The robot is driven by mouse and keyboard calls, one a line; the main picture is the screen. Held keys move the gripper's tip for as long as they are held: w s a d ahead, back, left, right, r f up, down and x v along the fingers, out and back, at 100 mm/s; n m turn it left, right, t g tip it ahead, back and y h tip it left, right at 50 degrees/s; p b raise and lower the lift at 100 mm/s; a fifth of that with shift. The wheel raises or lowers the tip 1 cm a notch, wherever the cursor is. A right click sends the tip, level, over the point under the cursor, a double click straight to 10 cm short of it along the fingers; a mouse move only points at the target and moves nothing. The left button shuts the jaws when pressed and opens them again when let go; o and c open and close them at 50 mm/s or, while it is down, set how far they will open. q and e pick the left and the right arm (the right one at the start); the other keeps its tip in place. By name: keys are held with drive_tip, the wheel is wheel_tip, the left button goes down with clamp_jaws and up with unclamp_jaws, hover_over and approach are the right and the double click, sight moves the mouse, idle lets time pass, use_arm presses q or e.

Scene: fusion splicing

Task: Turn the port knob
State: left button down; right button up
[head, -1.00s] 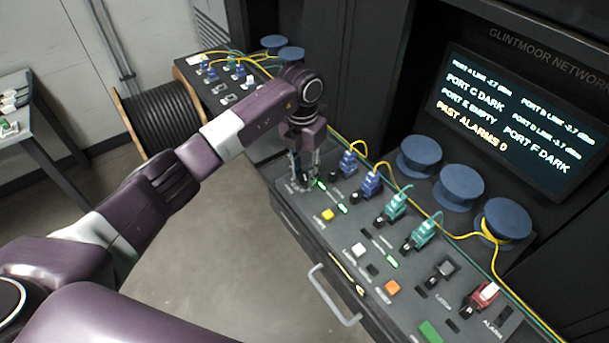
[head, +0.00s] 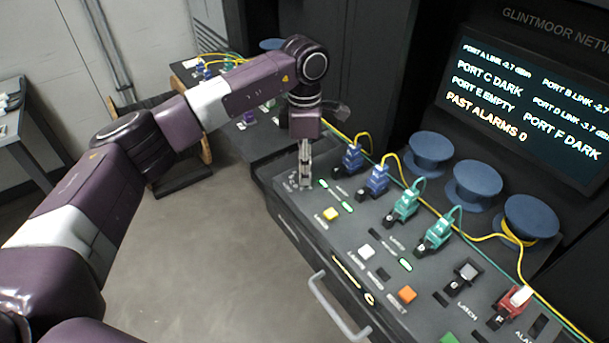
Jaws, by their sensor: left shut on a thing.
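My left gripper (head: 305,178) points straight down at the far left end of the console's sloped panel. Its fingers are shut on the port knob, which they hide almost wholly. Printed dial marks (head: 293,184) show on the panel beside the fingertips. The monitor (head: 520,105) reads Port A link, Port C dark, Port E empty, Port D link, Port F dark and past alarms 0. My right gripper is not in view.
Blue connectors (head: 351,160) and green connectors (head: 404,206) with cables stand right of the gripper. A yellow button (head: 330,214), a white button (head: 367,251) and an orange button (head: 407,294) sit nearer the front. Blue spools (head: 472,184) line the back. A drawer handle (head: 335,308) juts out.

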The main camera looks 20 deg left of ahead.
use_arm(q)
drive_tip(key=m+b, duration=0.1)
drive_tip(key=m, duration=0.2)
drive_tip(key=shift+w+b, duration=0.1)
drive_tip(key=shift+b, duration=0.2)
drive_tip(key=shift+m+b, duration=0.35)
drive_tip(key=shift+m, duration=0.65)
drive_tip(key=shift+r, duration=0.1)
drive_tip(key=c, duration=1.6)
unclamp_jaws()
wheel_tip(320, 180, up, 12)
drive_tip(key=shift+w, duration=0.1)
